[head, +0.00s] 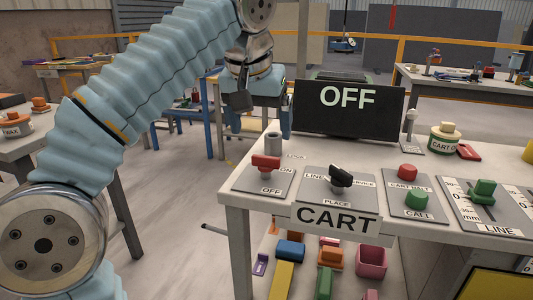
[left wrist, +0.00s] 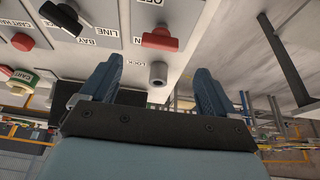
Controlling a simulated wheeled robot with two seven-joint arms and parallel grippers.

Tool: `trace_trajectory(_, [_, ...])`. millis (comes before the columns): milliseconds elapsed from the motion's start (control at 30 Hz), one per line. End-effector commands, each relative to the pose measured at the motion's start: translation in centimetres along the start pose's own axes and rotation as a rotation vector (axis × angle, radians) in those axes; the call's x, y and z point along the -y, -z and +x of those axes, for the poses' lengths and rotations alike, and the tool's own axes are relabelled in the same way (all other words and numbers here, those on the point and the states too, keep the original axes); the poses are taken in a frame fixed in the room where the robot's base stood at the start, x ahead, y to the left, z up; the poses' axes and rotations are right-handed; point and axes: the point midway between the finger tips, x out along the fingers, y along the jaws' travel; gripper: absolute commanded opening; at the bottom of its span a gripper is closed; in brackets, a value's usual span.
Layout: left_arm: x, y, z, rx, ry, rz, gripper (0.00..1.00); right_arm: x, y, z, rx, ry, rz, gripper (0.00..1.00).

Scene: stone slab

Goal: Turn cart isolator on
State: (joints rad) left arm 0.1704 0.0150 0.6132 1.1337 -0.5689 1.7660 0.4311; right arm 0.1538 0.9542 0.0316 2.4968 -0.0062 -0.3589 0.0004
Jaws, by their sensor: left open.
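The cart isolator is a red handle (head: 266,162) on a grey plate marked ON and OFF, at the left end of the bench. The handle lies crosswise, and it also shows in the left wrist view (left wrist: 160,40). A grey lock cylinder (head: 273,143) stands just behind it and also shows in the left wrist view (left wrist: 157,73). A dark display (head: 348,112) reads OFF. My left gripper (head: 260,127) is open and empty, behind the isolator. In the left wrist view, the lock cylinder appears between its blue fingers (left wrist: 158,90), with the handle beyond. My right gripper is out of view.
The bench (head: 238,205) also carries a black selector knob (head: 340,176), red (head: 407,171) and green (head: 416,198) buttons and a green lever (head: 483,193) right of the isolator. Coloured bins and blocks lie below. Open floor lies to the left.

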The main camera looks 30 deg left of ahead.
Motion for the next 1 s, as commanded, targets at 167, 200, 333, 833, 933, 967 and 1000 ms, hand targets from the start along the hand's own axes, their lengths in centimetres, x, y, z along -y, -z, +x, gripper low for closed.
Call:
trace_trajectory(167, [0.1,-0.2,4.6,0.002,0.001,-0.001,0.89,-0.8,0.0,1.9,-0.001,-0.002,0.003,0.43])
trace_trajectory(200, [0.1,-0.2,5.4,0.002,0.001,-0.001,0.89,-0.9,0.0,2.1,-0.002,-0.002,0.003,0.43])
trace_trajectory(333, [0.1,-0.1,7.1,0.001,0.001,-0.001,0.89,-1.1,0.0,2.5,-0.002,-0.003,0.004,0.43])
trace_trajectory(833, [0.0,0.0,8.2,0.000,-0.001,0.000,0.82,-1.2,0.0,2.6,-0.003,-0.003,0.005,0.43])
trace_trajectory(933, [0.0,0.0,8.2,0.000,-0.001,0.000,0.66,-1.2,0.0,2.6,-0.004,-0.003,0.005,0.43])
trace_trajectory(967, [0.0,0.0,8.2,0.000,-0.001,0.000,0.62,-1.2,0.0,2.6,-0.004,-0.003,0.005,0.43])
trace_trajectory(1000, [0.0,0.0,8.2,0.000,-0.001,0.000,0.56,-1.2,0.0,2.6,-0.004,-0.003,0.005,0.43])
